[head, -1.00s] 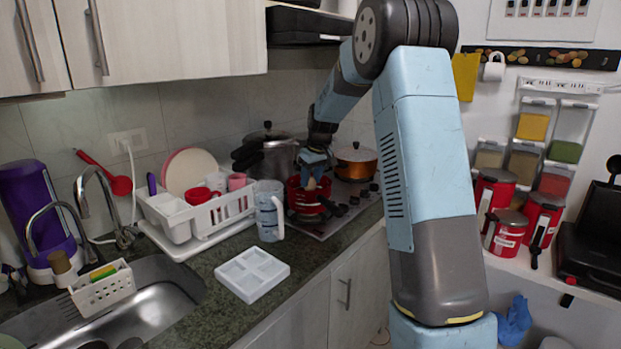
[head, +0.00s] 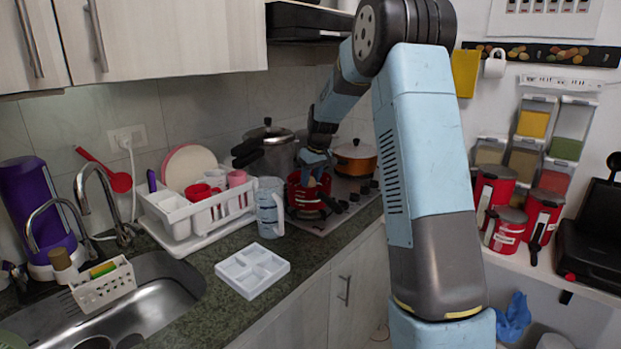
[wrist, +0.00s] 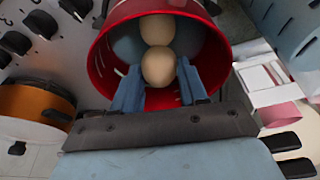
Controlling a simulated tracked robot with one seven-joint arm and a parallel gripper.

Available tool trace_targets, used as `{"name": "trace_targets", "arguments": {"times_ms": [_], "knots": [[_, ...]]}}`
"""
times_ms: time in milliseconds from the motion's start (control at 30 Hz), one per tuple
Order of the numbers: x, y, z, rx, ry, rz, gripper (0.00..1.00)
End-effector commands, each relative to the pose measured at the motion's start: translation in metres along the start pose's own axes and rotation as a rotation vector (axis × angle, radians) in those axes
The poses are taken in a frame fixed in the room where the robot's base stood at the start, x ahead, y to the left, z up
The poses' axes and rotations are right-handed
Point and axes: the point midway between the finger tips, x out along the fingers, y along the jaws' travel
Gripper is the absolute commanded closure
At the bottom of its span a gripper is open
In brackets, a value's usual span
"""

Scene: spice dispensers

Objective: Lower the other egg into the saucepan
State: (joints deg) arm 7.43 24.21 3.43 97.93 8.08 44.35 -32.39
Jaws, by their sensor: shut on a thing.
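The red saucepan (head: 304,198) stands on the stove; in the wrist view its red rim (wrist: 98,62) surrounds my fingers. One pale brown egg (wrist: 159,66) is between my two blue fingers, and my gripper (wrist: 158,80) is shut on it, over the pan's mouth. Another egg (wrist: 157,27) is just beyond it inside the pan. The two eggs look touching or nearly so from above. In the head view my gripper (head: 315,172) points down into the saucepan. Whether the held egg touches the pan's bottom cannot be told.
An orange pot (head: 356,158) stands right of the saucepan, and a grey pressure cooker (head: 271,152) behind it to the left. A clear jug (head: 269,208) and a white dish rack (head: 172,236) stand to the left. A white divided tray (head: 252,271) lies at the counter's front.

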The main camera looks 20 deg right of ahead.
Motion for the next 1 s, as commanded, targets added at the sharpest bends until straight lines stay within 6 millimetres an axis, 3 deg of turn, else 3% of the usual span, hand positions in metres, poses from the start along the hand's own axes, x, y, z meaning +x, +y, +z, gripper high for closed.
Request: {"name": "trace_targets", "arguments": {"times_ms": [133,167,433,767,1000], "knots": [[0.0,0.0,0.0,0.0,0.0,0.0,0.88],[0.0,0.0,0.0,0.0,0.0,0.0,0.55],[0.0,0.0,0.0,0.0,0.0,0.0,0.3],[-0.003,0.0,0.0,0.0,0.001,0.001,0.28],[-0.034,0.0,0.0,0.0,0.003,0.002,0.28]]}}
